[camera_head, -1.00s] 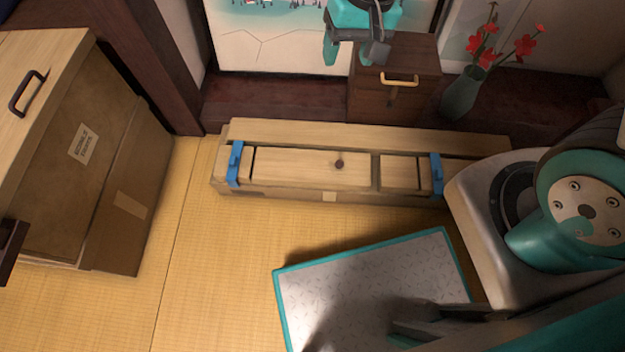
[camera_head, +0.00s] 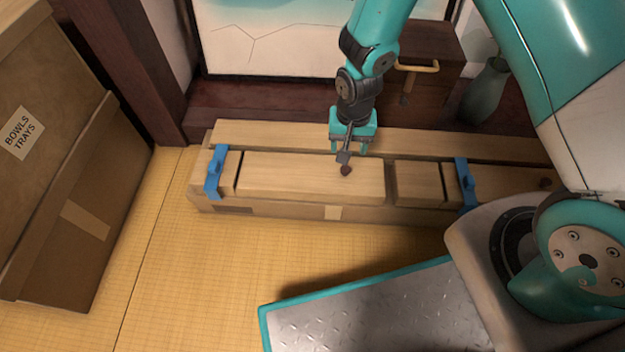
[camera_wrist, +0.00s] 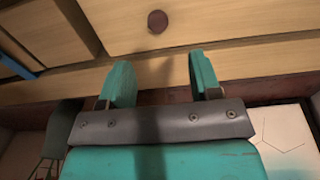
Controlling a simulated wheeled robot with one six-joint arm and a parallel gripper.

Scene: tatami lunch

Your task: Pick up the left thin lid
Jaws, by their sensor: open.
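The left thin lid (camera_head: 290,176) is a long pale wooden panel with a small dark round knob (camera_head: 345,170). It lies flat in the low wooden box (camera_head: 270,211), between a blue clip on the left and a short wooden panel on the right. My gripper (camera_head: 349,149) is open and empty, pointing down just behind the knob. In the wrist view the lid (camera_wrist: 215,18) and knob (camera_wrist: 157,21) lie beyond the two spread teal fingers (camera_wrist: 161,76), with the knob roughly centred between them. The fingers are apart from the knob.
Blue clips (camera_head: 215,172) (camera_head: 466,184) sit on the box. A dark cabinet (camera_head: 420,85) and vase (camera_head: 485,90) stand behind. A cardboard box (camera_head: 60,190) is at left.

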